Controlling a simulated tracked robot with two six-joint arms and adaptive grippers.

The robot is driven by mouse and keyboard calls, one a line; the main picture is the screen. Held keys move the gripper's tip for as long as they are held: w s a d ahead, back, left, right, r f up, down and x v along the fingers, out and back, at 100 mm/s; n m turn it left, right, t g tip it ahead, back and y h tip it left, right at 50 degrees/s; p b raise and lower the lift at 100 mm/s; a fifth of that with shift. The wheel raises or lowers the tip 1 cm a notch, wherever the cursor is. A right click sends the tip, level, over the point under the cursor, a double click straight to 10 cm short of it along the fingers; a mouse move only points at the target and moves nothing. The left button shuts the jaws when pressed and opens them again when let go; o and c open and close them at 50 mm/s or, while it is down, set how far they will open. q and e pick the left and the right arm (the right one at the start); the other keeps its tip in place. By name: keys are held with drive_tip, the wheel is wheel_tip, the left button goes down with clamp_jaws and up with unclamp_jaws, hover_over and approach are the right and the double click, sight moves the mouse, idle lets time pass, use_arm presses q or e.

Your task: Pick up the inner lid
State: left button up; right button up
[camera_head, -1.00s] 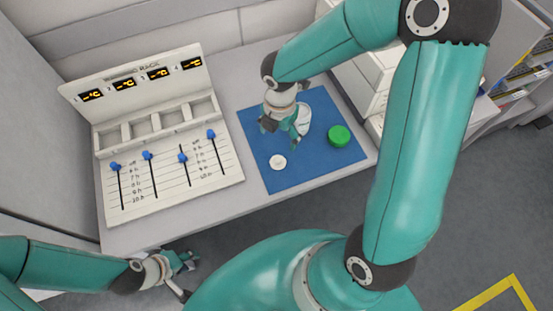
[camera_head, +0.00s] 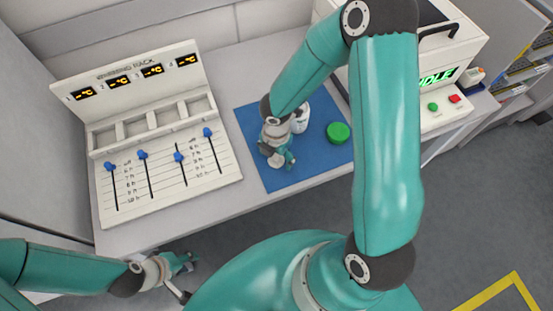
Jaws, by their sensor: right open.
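The inner lid (camera_head: 275,163) is a small white disc on the blue mat (camera_head: 313,171), mostly hidden under my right gripper. My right gripper (camera_head: 285,161) points down right over the lid, with its fingers open. Whether the fingers touch the lid cannot be told. A white jar (camera_head: 301,120) stands on the mat just behind the gripper, partly covered by my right arm. A green lid (camera_head: 338,132) lies on the mat to the right. My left gripper (camera_head: 190,262) is low at the left, in front of the table and away from the mat; its opening is unclear.
A white rack (camera_head: 165,170) with temperature displays, empty compartments and blue sliders stands left of the mat. A white machine (camera_head: 455,112) with a green "IDLE" display and green and red buttons is at the right. The table's front edge (camera_head: 250,202) is clear.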

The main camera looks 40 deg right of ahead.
drive_tip(key=shift+s, duration=0.1)
drive_tip(key=c, duration=1.5)
